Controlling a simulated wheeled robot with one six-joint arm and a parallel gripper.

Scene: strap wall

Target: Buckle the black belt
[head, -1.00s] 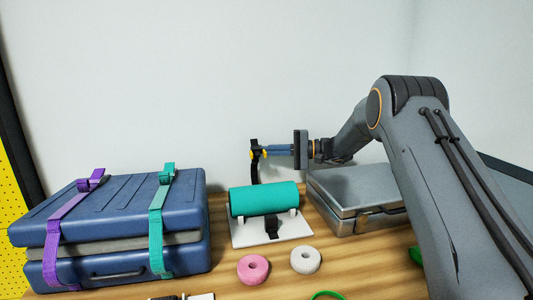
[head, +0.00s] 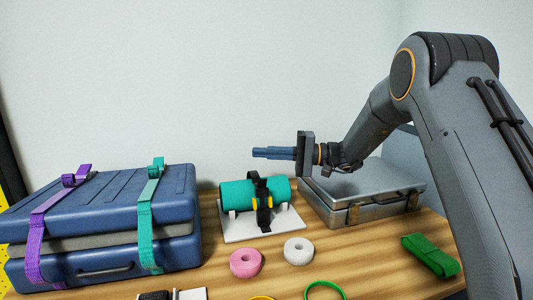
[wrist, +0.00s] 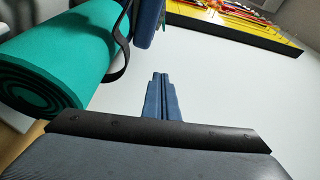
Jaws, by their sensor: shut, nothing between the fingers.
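The black belt (head: 262,190) lies over the teal roll (head: 236,194) and hangs down its front, with yellow parts showing near its lower part. The roll rests on a white stand (head: 288,220). Whether the belt's buckle is fastened is too small to tell. My gripper (head: 254,153) is shut and empty, above and behind the roll, apart from the belt. In the wrist view my gripper (wrist: 162,76) shows its fingers together. The teal roll (wrist: 60,55) and a loop of the black belt (wrist: 122,50) are at the upper left there.
A blue case (head: 105,210) with purple and teal straps stands left. A grey metal case (head: 360,190) stands right. A pink ring (head: 246,263), a white ring (head: 298,251) and a folded green strap (head: 430,255) lie on the wooden table.

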